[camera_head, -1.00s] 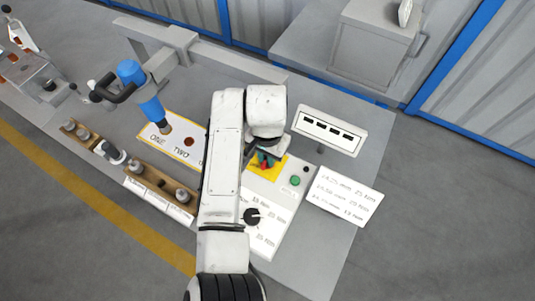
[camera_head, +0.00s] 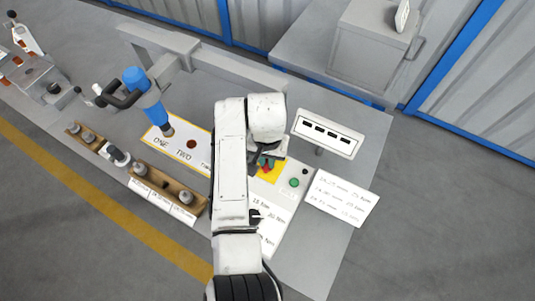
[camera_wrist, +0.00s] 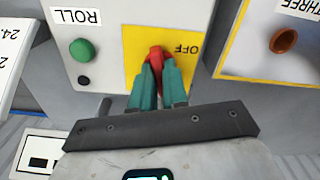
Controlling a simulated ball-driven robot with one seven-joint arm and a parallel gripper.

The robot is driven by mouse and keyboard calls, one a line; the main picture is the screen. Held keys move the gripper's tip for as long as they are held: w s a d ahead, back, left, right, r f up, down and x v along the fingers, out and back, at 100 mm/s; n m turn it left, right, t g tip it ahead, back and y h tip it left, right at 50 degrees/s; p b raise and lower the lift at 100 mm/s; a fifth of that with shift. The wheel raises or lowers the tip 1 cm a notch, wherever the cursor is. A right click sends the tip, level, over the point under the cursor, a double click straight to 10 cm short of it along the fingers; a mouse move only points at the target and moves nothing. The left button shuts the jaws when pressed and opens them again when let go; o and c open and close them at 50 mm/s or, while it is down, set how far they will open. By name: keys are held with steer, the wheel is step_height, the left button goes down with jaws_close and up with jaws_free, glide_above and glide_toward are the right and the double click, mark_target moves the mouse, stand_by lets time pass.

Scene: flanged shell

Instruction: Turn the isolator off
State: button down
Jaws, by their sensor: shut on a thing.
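The isolator is a red handle (camera_wrist: 156,53) on a yellow plate (camera_wrist: 131,48) marked OFF, seen in the wrist view. My gripper (camera_wrist: 159,70) has its two teal fingers shut on the red handle. The red handle (camera_head: 266,168) shows just below my gripper (camera_head: 262,162). The wrist view shows the OFF lettering to the right of the handle. The handle's exact angle is partly hidden by my fingers.
A green button (camera_wrist: 82,50) and a black button (camera_wrist: 84,81) sit left of the plate. A raised display box (camera_head: 327,132) and a printed card (camera_head: 341,197) stand to its right. A blue tool (camera_head: 146,93) hangs at the left.

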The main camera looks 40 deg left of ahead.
mark_target(267, 161)
steer(key=n+p, duration=0.2)
steer(key=n, duration=0.1)
steer(key=shift+w+r+n, duration=0.1)
steer(key=shift+r+n, duration=0.05)
steer(key=shift+n, duration=0.25)
steer(key=n+p, duration=0.1)
steer(key=n, duration=0.2)
steer(key=shift+n, duration=0.3)
steer(key=n+p, duration=0.1)
steer(key=n, duration=0.3)
steer(key=shift+n+p, duration=0.3)
steer(key=shift+n, duration=1.3)
steer(key=shift+a, duration=0.1)
steer(key=c, duration=1.1)
jaws_free()
steer(key=shift+c, duration=0.2)
step_height(267, 161, up, 10)
steer(key=shift+r+b, duration=0.25)
steer(key=shift+b, duration=0.15)
